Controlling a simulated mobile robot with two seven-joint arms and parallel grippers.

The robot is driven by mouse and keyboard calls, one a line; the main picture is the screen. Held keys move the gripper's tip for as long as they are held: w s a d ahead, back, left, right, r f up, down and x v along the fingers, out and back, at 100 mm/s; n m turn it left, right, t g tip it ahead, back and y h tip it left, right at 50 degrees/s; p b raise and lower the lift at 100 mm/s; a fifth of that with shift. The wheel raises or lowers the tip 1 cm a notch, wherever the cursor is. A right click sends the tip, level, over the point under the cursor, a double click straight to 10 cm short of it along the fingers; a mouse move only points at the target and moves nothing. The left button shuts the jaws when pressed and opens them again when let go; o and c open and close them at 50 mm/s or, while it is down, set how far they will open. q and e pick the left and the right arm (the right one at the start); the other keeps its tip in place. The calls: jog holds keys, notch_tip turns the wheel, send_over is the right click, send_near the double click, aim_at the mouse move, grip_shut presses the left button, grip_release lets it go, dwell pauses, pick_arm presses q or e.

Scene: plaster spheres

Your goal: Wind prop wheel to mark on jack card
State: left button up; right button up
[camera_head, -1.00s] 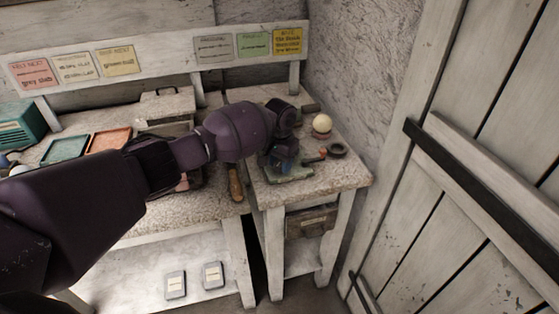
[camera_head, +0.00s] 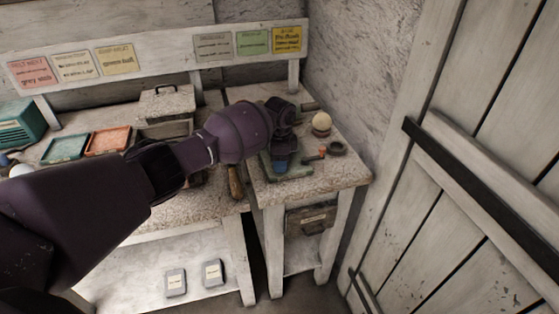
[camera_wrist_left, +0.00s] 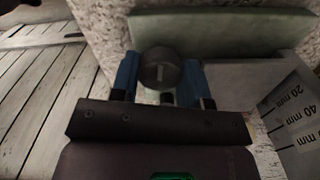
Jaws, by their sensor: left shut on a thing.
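In the left wrist view a dark round wheel (camera_wrist_left: 160,67) with a pale line on its face sits between the blue fingers of my left gripper (camera_wrist_left: 163,88), which is shut on it. A pale card (camera_wrist_left: 296,118) marked 20 mm and 40 mm stands to the right of the gripper, apart from it. In the head view my left gripper (camera_head: 282,160) is over a grey-green plate (camera_head: 296,174) on the right-hand bench. My wrist hides the wheel there, and I cannot make out the card. My right gripper is not in view.
Close by on the right bench (camera_head: 345,177) are a cream sphere (camera_head: 321,121) on a dark support, a dark ring (camera_head: 337,148) and a small red-tipped piece (camera_head: 322,154). A wooden handle (camera_head: 235,182) lies left of the gap between benches. A plank door (camera_head: 470,190) stands at right.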

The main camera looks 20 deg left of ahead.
pick_arm(q)
jog(key=shift+f+m, duration=0.1)
jog(key=shift+m, duration=0.7)
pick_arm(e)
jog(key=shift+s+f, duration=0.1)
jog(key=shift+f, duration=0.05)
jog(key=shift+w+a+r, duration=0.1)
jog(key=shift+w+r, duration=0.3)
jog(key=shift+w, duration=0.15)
pick_arm(q)
jog(key=o, duration=0.9)
jog(key=shift+o, duration=0.2)
jog(key=shift+r, duration=0.25)
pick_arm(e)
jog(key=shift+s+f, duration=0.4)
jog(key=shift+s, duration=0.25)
pick_arm(q)
jog(key=shift+r, duration=0.1)
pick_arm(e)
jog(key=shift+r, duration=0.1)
